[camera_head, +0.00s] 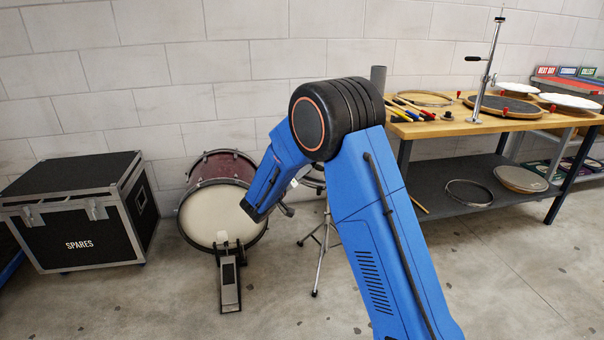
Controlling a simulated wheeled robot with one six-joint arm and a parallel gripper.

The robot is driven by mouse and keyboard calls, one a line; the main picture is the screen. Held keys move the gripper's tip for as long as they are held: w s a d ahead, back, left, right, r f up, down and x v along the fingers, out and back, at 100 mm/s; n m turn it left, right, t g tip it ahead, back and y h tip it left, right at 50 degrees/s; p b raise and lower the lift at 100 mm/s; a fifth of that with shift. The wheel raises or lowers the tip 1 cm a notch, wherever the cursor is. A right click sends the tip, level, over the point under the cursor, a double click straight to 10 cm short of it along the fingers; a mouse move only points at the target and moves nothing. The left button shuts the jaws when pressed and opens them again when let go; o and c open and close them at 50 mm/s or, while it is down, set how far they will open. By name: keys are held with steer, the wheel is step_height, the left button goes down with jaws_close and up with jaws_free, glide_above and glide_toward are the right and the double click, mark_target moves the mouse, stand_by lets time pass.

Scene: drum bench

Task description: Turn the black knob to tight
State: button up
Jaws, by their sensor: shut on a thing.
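My blue arm fills the middle of the view. Its forearm comes down to the lower left in front of the bass drum's right side. My gripper cannot be made out; the forearm seems to hide it. A small dark piece shows just right of the forearm's lower end, too small to name. I cannot make out a black knob for certain. A chrome stand (487,70) rises upright from the wooden bench, with a short black handle (474,58) high on its left side. My arm is well apart from that stand.
The bass drum (205,215) with its pedal (229,285) stands on the floor near the wall. A tripod stand (322,245) is partly behind my arm. A black SPARES case (75,215) is at left. The bench (445,127) carries drum heads and sticks. Floor is open at lower right.

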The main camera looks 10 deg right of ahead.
steer(key=shift+f, duration=0.15)
steer(key=o, duration=1.1)
steer(key=shift+c, duration=0.2)
steer(key=shift+s+a, duration=0.1)
steer(key=v, duration=1.7)
steer(key=shift+a, duration=0.1)
steer(key=shift+s, duration=0.1)
